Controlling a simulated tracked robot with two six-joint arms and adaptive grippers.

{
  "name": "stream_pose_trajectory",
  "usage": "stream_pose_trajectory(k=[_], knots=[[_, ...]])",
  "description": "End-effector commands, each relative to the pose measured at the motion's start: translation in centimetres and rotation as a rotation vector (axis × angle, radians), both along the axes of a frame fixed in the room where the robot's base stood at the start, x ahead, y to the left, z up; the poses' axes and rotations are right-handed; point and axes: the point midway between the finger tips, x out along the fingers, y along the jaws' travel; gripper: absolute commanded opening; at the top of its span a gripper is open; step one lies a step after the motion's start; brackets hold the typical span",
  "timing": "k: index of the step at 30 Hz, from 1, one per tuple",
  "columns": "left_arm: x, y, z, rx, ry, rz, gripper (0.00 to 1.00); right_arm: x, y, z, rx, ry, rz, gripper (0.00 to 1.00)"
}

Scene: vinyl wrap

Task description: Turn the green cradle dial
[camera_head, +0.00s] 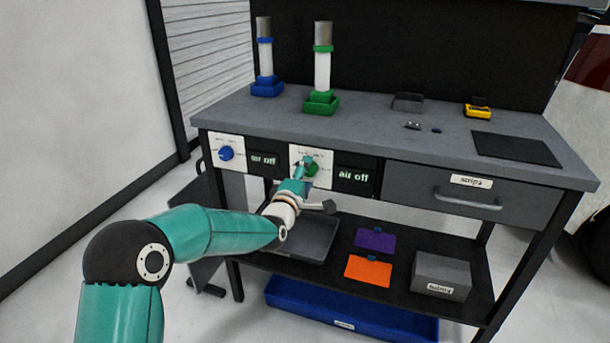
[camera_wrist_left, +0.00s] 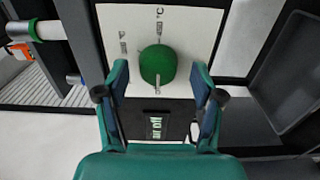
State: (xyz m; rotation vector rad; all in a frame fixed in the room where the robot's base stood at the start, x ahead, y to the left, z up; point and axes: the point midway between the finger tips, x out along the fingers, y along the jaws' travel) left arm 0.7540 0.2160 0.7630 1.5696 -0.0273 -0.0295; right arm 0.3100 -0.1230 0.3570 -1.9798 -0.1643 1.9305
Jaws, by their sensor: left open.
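The green dial (camera_head: 313,169) sits on a white panel on the front of the workbench. In the left wrist view the dial (camera_wrist_left: 157,64) is a round green knob with a pale pointer on the side toward the "air off" display (camera_wrist_left: 165,127). My left gripper (camera_head: 302,170) is in front of the dial and partly covers it in the head view. In the left wrist view its two fingers (camera_wrist_left: 160,80) are apart, one on each side of the dial, with visible gaps. The green cradle (camera_head: 321,104) stands on the bench top, holding an upright white tube.
A blue dial (camera_head: 226,153) is on another white panel to the left. A blue cradle (camera_head: 267,87) with its tube stands at the back left. A drawer (camera_head: 470,197) labelled "strips" is to the right. A grey tray (camera_head: 312,240) lies on the lower shelf.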

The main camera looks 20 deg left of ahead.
Motion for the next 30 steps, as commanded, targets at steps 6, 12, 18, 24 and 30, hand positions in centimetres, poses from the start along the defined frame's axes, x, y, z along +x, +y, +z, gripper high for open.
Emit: stream_pose_trajectory(k=[6, 12, 18, 24, 30], knots=[[0.25, -0.01, 0.05, 0.0, -0.001, 0.0, 0.68, 0.0, 0.0, 0.0, 0.0, 0.0, 0.0, 0.4], [0.23, 0.0, 0.03, 0.0, -0.001, 0.0, 0.53, 0.0, 0.0, 0.0, 0.0, 0.0, 0.0, 0.4], [0.21, 0.02, 0.0, 0.0, 0.0, 0.0, 0.19, 0.0, 0.0, 0.0, 0.0, 0.0, 0.0, 0.4], [0.2, 0.04, -0.08, 0.003, 0.001, 0.001, 0.07, 0.0, 0.0, -0.05, 0.0, 0.0, 0.0, 0.4], [0.2, 0.05, -0.24, 0.035, 0.001, 0.001, 0.07, 0.0, 0.0, -0.5, 0.0, 0.0, 0.0, 0.4]])
